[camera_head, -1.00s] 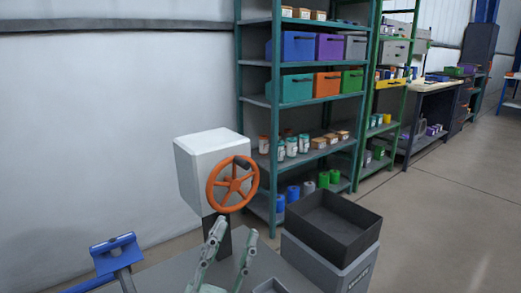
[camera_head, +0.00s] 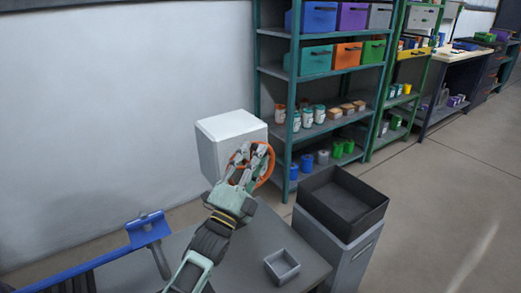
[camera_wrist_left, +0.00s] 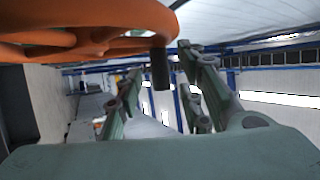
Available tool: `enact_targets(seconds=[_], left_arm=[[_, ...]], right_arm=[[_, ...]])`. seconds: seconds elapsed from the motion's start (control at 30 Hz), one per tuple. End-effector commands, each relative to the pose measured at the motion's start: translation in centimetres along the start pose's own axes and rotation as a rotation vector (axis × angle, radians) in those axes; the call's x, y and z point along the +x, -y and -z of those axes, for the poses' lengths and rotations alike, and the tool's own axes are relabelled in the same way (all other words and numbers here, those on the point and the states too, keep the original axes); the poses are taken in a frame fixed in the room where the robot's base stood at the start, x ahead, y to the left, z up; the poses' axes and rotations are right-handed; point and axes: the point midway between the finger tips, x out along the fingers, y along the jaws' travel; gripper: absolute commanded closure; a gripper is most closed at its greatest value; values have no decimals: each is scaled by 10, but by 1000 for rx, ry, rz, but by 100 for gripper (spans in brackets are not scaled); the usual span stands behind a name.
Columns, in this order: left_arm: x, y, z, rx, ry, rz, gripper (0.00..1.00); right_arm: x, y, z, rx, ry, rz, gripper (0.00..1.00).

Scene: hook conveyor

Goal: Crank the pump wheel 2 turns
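The orange pump wheel (camera_head: 268,165) is on the front of a white box (camera_head: 226,137) and is partly hidden behind my left gripper (camera_head: 252,154) in the head view. The left wrist view shows the wheel's rim and spokes (camera_wrist_left: 75,35) close by at the top left. A dark handle peg (camera_wrist_left: 160,70) sticks out from the rim. My left gripper's two fingers (camera_wrist_left: 160,75) stand on either side of the peg, with visible gaps, so the gripper looks open around it. My right gripper is not in view.
The grey table (camera_head: 305,258) below the box holds a small grey tray (camera_head: 282,266). A blue bracket-like part (camera_head: 148,230) is at the left. A dark open bin (camera_head: 340,200) stands to the right. Shelves (camera_head: 325,70) with boxes and jars stand behind.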

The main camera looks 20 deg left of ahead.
Motion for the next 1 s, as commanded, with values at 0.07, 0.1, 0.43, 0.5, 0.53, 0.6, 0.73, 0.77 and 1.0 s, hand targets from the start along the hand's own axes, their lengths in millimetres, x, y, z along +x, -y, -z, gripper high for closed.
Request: enact_targets(seconds=[0.07, 0.1, 0.43, 0.5, 0.53, 0.6, 0.73, 0.77, 1.0], left_arm=[[12, 0, 0, -1, 0, 1, 65], [16, 0, 0, -1, 0, 1, 65], [28, 0, 0, -1, 0, 0, 65], [28, 0, 0, -2, 0, 0, 65], [28, 0, 0, -2, 0, 0, 65], [28, 0, 0, -2, 0, 0, 71], [28, 0, 0, -2, 0, 0, 82], [27, 0, 0, -2, 0, 0, 85], [27, -1, 0, -4, 1, -2, 100]], right_arm=[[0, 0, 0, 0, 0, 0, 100], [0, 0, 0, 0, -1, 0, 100], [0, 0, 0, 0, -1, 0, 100], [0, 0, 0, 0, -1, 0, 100], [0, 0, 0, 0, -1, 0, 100], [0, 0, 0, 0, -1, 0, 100], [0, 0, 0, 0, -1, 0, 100], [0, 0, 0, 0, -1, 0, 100], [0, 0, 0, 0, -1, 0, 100]])
